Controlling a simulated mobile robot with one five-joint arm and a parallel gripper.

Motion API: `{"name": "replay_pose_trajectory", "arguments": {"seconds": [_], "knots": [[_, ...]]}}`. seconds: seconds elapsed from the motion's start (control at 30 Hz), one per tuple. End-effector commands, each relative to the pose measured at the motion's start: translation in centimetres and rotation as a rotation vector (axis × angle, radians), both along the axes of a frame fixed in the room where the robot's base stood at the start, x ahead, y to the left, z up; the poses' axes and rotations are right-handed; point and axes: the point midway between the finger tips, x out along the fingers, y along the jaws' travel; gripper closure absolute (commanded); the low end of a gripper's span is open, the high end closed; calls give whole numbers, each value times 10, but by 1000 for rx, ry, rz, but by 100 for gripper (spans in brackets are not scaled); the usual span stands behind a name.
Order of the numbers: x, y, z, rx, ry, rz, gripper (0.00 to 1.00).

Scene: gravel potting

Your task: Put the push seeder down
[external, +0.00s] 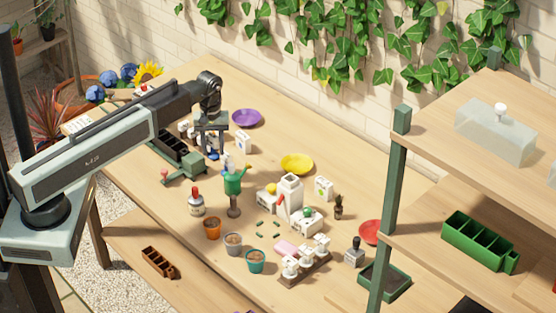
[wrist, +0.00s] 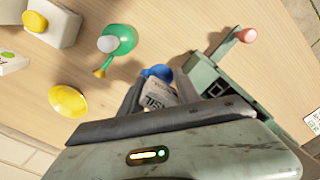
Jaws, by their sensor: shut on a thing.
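My gripper (external: 211,146) points down over the back left part of the wooden table. In the wrist view my gripper (wrist: 160,97) is shut on the push seeder (wrist: 160,94), a small thing with a pale, printed body and a blue end. The blue end also shows below the fingers as part of the push seeder (external: 213,155) in the external view. The fingers hide much of its body. I cannot tell whether its lower end touches the table.
A grey-green device (external: 184,168) with a pink knob stands close left of the gripper. A green watering can (external: 233,184) stands in front. A white box (external: 243,142), a purple saucer (external: 246,118) and a yellow saucer (external: 297,164) lie to the right. Bare table shows between them.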

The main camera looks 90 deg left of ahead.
Motion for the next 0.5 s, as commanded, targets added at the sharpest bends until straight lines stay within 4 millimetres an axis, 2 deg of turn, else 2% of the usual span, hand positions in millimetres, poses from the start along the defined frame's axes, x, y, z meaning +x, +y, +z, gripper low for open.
{"name": "replay_pose_trajectory", "arguments": {"seconds": [0.03, 0.23, 0.37, 0.4, 0.5], "knots": [[18, 19, 0, 0, 0, 13, 100], [102, 68, 3, 0, 0, 38, 100], [166, 88, 5, 0, 0, 30, 100], [184, 91, 5, 0, 0, 23, 100], [223, 93, 7, 0, 0, 0, 100]]}}
